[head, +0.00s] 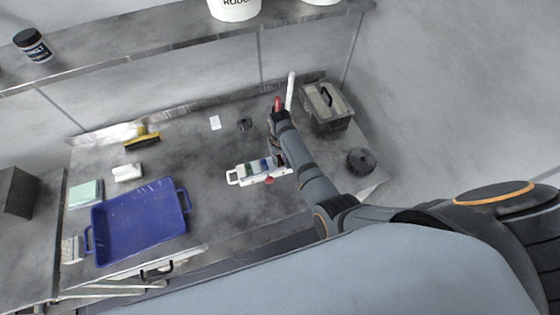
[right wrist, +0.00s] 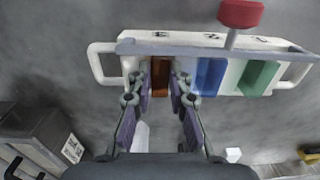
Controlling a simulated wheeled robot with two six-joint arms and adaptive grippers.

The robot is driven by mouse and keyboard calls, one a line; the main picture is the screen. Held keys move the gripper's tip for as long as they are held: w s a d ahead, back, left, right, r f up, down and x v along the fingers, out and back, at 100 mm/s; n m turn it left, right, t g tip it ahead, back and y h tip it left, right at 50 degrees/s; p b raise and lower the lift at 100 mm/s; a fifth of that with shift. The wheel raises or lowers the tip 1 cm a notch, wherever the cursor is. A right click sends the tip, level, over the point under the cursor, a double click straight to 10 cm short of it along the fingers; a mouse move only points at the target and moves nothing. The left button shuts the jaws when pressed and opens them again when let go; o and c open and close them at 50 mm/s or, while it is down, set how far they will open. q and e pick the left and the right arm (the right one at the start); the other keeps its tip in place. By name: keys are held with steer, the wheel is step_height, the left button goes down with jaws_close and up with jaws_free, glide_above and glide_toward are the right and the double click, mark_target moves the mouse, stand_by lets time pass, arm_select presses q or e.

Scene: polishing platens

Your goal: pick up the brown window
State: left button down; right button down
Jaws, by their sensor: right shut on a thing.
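A white holder (head: 240,176) with handles at its ends lies on the grey bench in the head view. In the right wrist view the holder (right wrist: 225,48) carries a brown window (right wrist: 160,90), a blue window (right wrist: 209,74) and a green window (right wrist: 257,76) in a row. A red knob (right wrist: 240,13) stands over it. My right gripper (right wrist: 160,78) is shut on the brown window at the holder's left slot; its fingers hide the window's sides. I cannot tell whether the window is lifted. In the head view my right arm partly covers the holder. My left gripper is not in view.
A blue tray (head: 140,222) lies at the left of the bench. A dark grey caddy (head: 327,110) stands behind my right arm, and a black round brush (head: 361,161) lies to its right. A yellow-handled tool (head: 142,140) lies at the back left.

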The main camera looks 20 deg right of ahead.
mark_target(280, 161)
step_height(280, 161, up, 10)
steer(key=p, duration=0.8)
steer(key=shift+p, duration=0.4)
